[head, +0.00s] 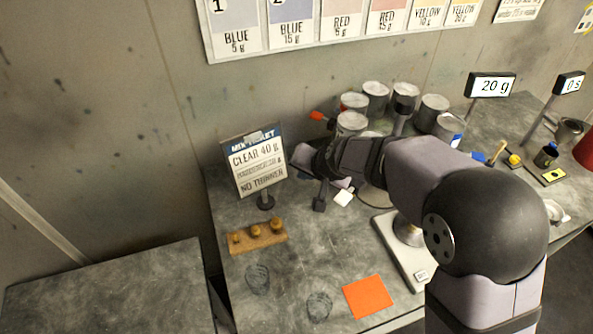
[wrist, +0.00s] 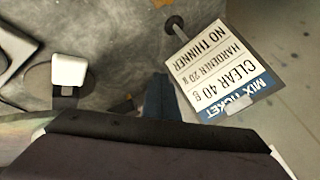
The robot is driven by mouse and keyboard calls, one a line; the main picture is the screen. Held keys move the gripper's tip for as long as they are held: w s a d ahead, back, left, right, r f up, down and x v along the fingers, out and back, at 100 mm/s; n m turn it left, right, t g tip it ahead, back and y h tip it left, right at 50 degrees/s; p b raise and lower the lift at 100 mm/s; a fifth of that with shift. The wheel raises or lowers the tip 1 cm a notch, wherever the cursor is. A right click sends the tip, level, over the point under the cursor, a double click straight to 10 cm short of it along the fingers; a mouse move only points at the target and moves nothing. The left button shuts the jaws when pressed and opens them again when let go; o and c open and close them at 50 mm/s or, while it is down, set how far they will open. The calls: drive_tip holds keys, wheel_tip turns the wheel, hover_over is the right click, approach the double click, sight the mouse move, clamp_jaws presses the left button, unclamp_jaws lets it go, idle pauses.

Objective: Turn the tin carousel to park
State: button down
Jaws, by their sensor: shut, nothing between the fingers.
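The tin carousel carries several grey tins (head: 376,90) in a ring at the back of the bench; my arm hides part of it. A red-orange knob (head: 320,116) sticks out at its left. A small white tab (head: 343,198) is at its near edge, and a white tab also shows in the wrist view (wrist: 68,70). I see no contact with the carousel.
The mix ticket (head: 257,160) stands close left of my gripper. A wooden block with brass weights (head: 257,236), two clear cups (head: 258,279) and an orange square (head: 368,297) lie in front. A scale (head: 392,240) stands under my arm. Some bare bench lies between them.

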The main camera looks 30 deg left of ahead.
drive_tip(key=s+r, duration=0.5)
drive_tip(key=r, duration=0.2)
drive_tip(key=shift+s+a+r, duration=0.15)
drive_tip(key=shift+a+r, duration=0.1)
drive_tip(key=s+d+f+n+g+h, duration=0.4)
drive_tip(key=s+d+f+n, duration=0.3)
drive_tip(key=s+d+f, duration=0.5)
drive_tip(key=s+d+m+h+b, duration=0.1)
drive_tip(key=d+m, duration=0.7)
drive_tip(key=d, duration=1.8)
drive_tip(key=shift+s+d+g+h, duration=0.2)
drive_tip(key=shift+s+g+h, duration=0.1)
drive_tip(key=shift+h, duration=0.1)
